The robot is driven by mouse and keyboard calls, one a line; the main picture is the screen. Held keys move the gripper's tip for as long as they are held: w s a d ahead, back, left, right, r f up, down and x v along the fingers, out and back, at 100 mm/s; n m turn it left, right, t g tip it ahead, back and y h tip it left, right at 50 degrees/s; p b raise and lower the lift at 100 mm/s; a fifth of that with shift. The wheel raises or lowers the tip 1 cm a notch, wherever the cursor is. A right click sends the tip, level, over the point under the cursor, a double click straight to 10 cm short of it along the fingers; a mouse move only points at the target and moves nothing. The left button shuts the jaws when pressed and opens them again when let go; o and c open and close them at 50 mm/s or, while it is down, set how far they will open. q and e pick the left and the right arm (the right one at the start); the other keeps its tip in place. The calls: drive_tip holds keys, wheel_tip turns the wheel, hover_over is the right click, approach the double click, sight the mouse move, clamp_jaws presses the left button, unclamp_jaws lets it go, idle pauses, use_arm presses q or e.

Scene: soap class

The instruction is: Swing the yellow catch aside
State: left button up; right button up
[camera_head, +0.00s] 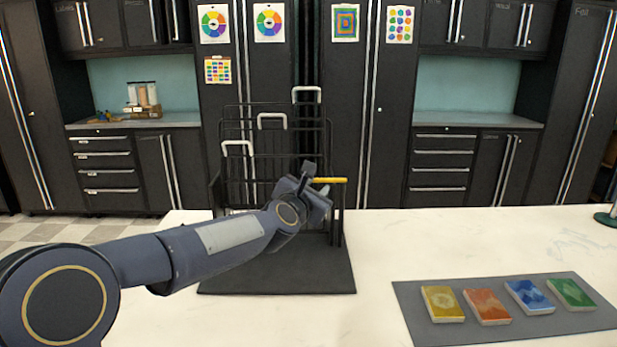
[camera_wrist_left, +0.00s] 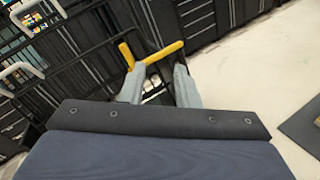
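The yellow catch (camera_head: 330,180) is a short bar at the right side of a black wire rack (camera_head: 272,112). In the wrist view the catch (camera_wrist_left: 163,53) has an L shape with a bent end at the left. My left gripper (camera_head: 320,188) is at the catch, and its arm covers part of the rack's lower right. In the wrist view the two grey fingers of my left gripper (camera_wrist_left: 158,76) are apart, with their tips just under the yellow bar. I cannot tell if they touch it. My right gripper is not in view.
The rack stands on a dark base plate (camera_head: 290,278) on the white table (camera_head: 390,235) and has pale handles (camera_head: 306,90). A grey mat (camera_head: 412,305) at the right carries several coloured soap bars (camera_head: 487,306). The table between plate and mat is clear.

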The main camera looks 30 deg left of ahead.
use_arm(q)
drive_tip(key=w+a+n+y+p, duration=0.1)
drive_tip(key=w+a+n, duration=0.1)
drive_tip(key=w, duration=0.1)
drive_tip(key=w+a+n+y+p, duration=0.1)
drive_tip(key=w+a+n, duration=0.1)
drive_tip(key=w+a, duration=0.1)
drive_tip(key=w+a+n+y, duration=0.1)
drive_tip(key=w+a+n, duration=0.1)
drive_tip(key=w+n, duration=0.1)
drive_tip(key=shift+w+a+p, duration=0.25)
drive_tip(key=shift+w+p, duration=0.15)
drive_tip(key=shift+w, duration=0.1)
drive_tip(key=shift+w+a, duration=0.15)
drive_tip(key=shift+w, duration=0.2)
drive_tip(key=shift+f, duration=0.1)
clamp_jaws()
